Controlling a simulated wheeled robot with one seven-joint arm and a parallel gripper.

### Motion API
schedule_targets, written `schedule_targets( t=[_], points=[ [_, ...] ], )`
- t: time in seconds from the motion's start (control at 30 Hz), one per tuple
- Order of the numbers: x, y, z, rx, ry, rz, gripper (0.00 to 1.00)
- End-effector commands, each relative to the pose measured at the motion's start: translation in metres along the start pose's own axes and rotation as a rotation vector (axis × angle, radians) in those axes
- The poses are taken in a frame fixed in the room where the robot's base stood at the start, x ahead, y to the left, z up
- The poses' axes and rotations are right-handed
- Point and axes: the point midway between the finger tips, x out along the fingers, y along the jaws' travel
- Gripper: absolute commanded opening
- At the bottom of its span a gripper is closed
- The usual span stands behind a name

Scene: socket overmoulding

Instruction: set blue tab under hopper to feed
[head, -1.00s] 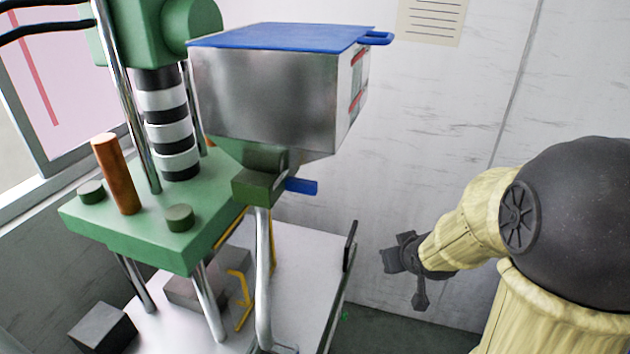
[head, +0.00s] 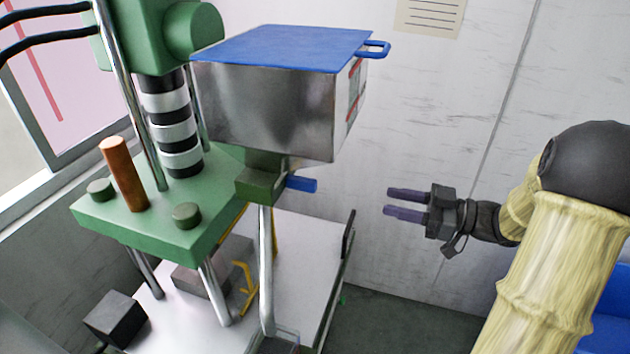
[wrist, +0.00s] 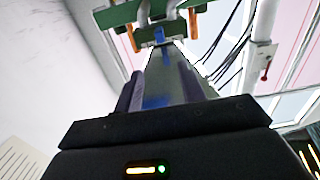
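The blue tab (head: 301,184) sticks out to the right from the green block (head: 260,180) under the metal hopper (head: 265,105). The hopper has a blue lid (head: 290,45). My gripper (head: 405,203) is to the right of the tab, clearly apart from it, with its two purple fingers pointing left toward it. The fingers are parted with nothing between them. In the wrist view, my fingers (wrist: 160,95) frame a grey surface with a blue patch; I cannot tell for sure whether that patch is the tab.
The green machine plate (head: 150,225) with an orange post (head: 124,174) stands left of the hopper. A white table (head: 300,260) lies below, with a dark upright piece (head: 348,233) at its right edge. A paper notice (head: 429,16) hangs on the wall. The space between gripper and tab looks clear.

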Motion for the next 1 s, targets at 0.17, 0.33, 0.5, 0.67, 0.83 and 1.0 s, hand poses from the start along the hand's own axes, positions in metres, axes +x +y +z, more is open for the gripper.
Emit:
schedule_targets(
  t=[0.17, 0.33, 0.5, 0.67, 0.83, 1.0],
  points=[
    [0.0, 0.0, 0.0, -0.001, 0.0, 0.0, 0.4],
    [0.003, 0.0, 0.0, -0.002, -0.001, 0.0, 0.4],
    [0.019, 0.0, -0.002, -0.002, 0.0, -0.001, 0.4],
    [0.046, -0.001, -0.002, -0.001, -0.001, -0.003, 0.4],
    [0.076, 0.0, -0.002, 0.0, -0.001, -0.002, 0.4],
    [0.107, -0.001, -0.003, -0.001, 0.0, -0.004, 0.4]
  ],
)
